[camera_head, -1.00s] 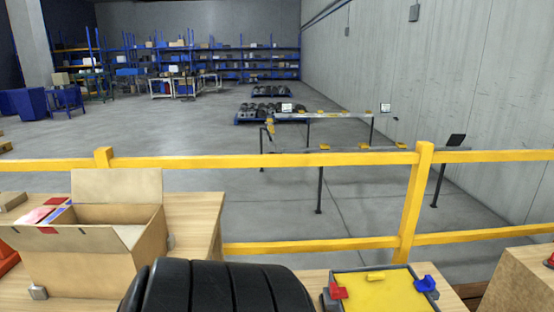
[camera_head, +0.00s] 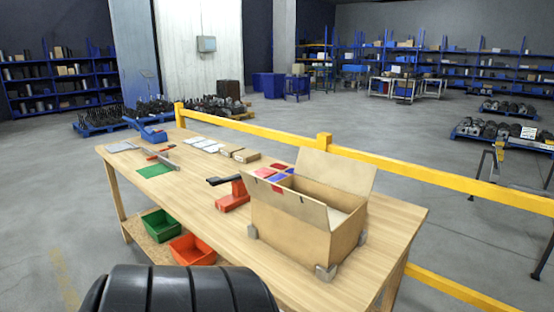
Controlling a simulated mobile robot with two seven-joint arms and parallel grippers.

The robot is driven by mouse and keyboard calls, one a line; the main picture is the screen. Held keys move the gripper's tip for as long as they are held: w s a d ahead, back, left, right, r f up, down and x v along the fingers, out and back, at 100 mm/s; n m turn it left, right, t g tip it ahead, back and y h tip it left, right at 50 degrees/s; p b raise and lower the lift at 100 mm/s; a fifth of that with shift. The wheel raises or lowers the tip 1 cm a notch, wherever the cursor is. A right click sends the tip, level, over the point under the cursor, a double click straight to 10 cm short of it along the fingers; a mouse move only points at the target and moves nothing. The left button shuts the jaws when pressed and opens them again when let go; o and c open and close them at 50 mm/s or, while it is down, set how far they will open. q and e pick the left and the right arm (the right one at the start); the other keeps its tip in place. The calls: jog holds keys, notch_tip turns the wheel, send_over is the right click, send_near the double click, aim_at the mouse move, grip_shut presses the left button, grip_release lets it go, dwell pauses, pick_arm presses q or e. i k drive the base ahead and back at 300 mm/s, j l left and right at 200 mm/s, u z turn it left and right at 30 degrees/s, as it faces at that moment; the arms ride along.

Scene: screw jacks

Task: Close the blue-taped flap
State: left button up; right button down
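An open cardboard box (camera_head: 300,235) stands on the wooden table right of the picture's middle. Its large back flap (camera_head: 338,168) stands up, leaning back. Its front flap (camera_head: 292,204) is raised and tilted outward, with a small red mark (camera_head: 277,188) on it. A paler flap shows at the right end of the opening (camera_head: 336,217). Blue and red patches (camera_head: 282,174) show past the box's left end; I cannot tell whether any is tape on a flap. I cannot pick out a blue-taped flap for certain. Neither of my grippers is in view.
The wooden table (camera_head: 200,180) also holds a red tool with a black handle (camera_head: 232,196), a green mat (camera_head: 155,170) and small packs. Grey blocks stand at the box's corners. Green (camera_head: 160,225) and red (camera_head: 192,250) bins sit below. A yellow rail (camera_head: 420,175) runs behind.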

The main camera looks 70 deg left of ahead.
aim_at(357, 178)
jog(key=u, duration=1.75)
